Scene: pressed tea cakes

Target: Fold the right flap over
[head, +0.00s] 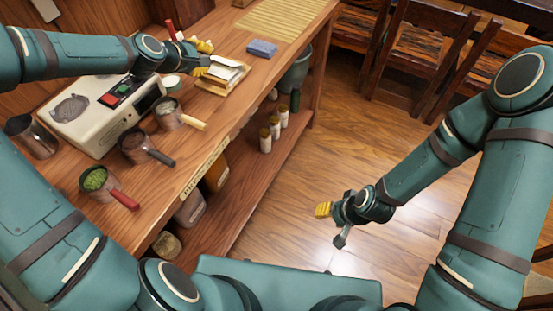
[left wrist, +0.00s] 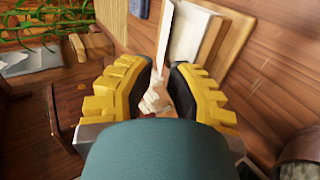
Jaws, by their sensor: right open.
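A white wrapper (head: 226,69) lies on a small wooden tray (head: 211,88) on the counter; both also show in the left wrist view, the wrapper (left wrist: 188,38) with a narrow pale flap (left wrist: 165,36) along its left side and the tray (left wrist: 238,30) to its right. I cannot tell which flap is the right one. My left gripper (head: 203,58) is just left of the tray. Its yellow fingers (left wrist: 162,76) are apart, and the narrow flap appears between and beyond their tips. My right gripper (head: 331,225) is open and empty over the floor, away from the counter.
A white machine (head: 90,110) with red and green buttons stands left of the tray. Handled cups (head: 170,113) line the counter's front. Bottles (head: 265,140) stand on the lower shelf. Chairs (head: 410,50) stand at the back right.

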